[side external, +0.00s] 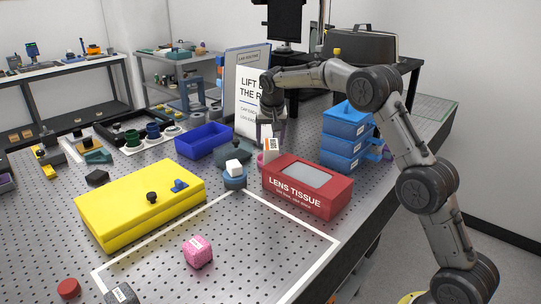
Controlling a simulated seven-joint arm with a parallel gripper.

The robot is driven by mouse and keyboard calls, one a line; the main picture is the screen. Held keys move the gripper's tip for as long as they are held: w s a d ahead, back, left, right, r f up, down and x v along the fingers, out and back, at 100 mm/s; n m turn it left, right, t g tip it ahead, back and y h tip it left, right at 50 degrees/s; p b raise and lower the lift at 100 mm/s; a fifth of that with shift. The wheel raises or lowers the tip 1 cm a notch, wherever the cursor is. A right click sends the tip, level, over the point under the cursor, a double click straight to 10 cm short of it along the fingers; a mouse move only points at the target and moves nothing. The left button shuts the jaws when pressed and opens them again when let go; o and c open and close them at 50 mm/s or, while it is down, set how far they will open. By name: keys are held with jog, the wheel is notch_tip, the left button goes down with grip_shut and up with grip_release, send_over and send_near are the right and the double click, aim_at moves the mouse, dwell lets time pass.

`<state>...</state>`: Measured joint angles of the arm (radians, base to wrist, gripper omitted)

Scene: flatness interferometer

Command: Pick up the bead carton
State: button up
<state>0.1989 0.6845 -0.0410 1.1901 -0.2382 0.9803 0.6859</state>
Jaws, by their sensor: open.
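A small white carton with an orange and dark label (271,147) stands upright behind the red lens tissue box, by a pink round container (261,158). It may be the bead carton, but its print is too small to read. My gripper (270,123) points down right above this carton, its jaws open; whether the fingertips are beside the carton or still above it is hard to tell. A pink speckled block (197,251) lies alone inside the white taped outline, far from my gripper.
The red lens tissue box (308,187) stands close in front, and stacked blue bins (346,136) stand to the right. A grey-blue pot with a white block (234,178), a blue tray (204,139) and a yellow case (139,207) are to the left. A sign (247,90) stands behind.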

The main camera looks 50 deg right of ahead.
jog(key=shift+x, duration=3.35)
jog(key=shift+s+d, duration=0.1)
jog(key=shift+c, duration=0.3)
grip_shut()
